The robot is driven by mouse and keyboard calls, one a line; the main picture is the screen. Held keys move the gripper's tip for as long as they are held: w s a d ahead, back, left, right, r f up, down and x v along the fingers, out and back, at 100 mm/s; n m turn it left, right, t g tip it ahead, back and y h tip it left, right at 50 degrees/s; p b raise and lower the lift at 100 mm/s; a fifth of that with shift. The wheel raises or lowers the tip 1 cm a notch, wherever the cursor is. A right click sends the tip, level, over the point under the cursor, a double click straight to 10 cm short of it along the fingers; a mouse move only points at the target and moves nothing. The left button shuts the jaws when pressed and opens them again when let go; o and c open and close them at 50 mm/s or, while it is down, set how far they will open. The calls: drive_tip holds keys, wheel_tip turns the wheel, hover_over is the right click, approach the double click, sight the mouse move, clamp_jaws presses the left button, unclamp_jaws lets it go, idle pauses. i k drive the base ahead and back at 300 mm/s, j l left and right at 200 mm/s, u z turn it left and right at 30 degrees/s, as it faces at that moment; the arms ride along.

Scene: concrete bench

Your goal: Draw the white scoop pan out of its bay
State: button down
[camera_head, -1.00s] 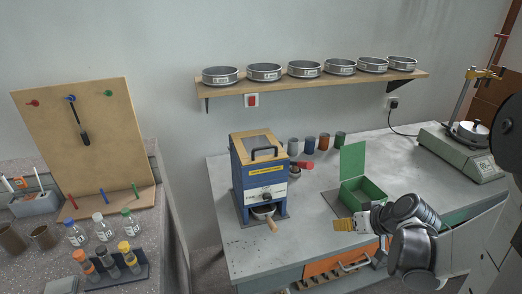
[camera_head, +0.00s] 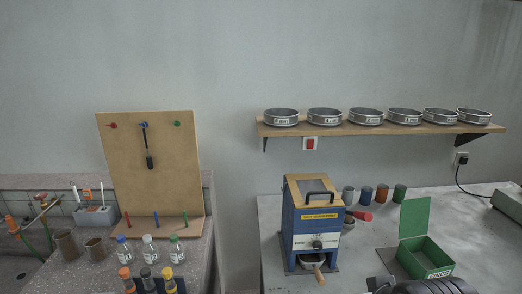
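The scoop pan (camera_head: 309,262) sits in the low bay at the front of the blue box-shaped machine (camera_head: 322,228). Only the pan's pale front rim and its wooden handle (camera_head: 319,274) show, the handle sticking out towards me and downwards. The rest of the pan is hidden inside the bay. Dark rounded parts of my arm show at the bottom edge, right of the machine. My gripper's fingers are below the frame, so their state does not show.
An open green box (camera_head: 426,261) stands right of the machine, with several coloured cups (camera_head: 382,193) and a red-handled item (camera_head: 361,215) behind. A shelf of sieves (camera_head: 385,128) hangs above. A gap separates this bench from the left one, which holds a pegboard (camera_head: 174,170) and bottles (camera_head: 150,249).

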sight(308, 261)
drive_tip(key=i+j+z, duration=0.15)
drive_tip(key=j, duration=0.2)
drive_tip(key=i+j+z, duration=0.15)
drive_tip(key=j, duration=0.2)
drive_tip(key=i+j+z, duration=0.15)
drive_tip(key=j, duration=0.2)
drive_tip(key=i+j+z, duration=0.15)
drive_tip(key=j, duration=0.25)
